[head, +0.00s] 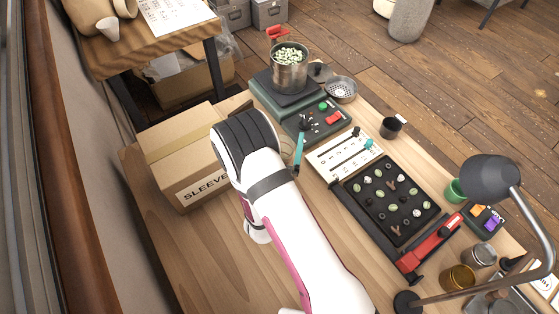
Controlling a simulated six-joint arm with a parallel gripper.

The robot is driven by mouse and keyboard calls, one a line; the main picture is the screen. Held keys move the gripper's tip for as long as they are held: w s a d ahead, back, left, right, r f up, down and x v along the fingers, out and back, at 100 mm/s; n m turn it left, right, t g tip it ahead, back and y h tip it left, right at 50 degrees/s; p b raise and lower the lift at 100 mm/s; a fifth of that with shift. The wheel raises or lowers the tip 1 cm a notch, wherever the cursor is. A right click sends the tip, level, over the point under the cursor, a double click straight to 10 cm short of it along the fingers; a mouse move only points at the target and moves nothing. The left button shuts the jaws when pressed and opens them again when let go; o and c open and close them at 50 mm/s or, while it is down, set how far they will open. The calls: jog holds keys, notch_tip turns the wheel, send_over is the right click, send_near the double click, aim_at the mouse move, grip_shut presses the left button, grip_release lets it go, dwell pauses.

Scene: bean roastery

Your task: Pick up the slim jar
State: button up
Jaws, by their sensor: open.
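I cannot pick out the slim jar for certain. A small clear jar with a grey top (480,255) stands at the lower right of the bench, beside an amber jar (458,278). A pale rounded rim (287,149) shows just right of my arm's dark joint, mostly hidden behind it, and I cannot tell what it is. My arm rises from the bottom centre over the bench.
A cardboard box (186,165) stands left of my arm. A black sorting tray (415,222), a red-handled tool (432,245) and a desk lamp (490,175) crowd the right. The lower-left bench (205,255) is bare.

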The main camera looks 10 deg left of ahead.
grip_shut()
dwell(0.3)
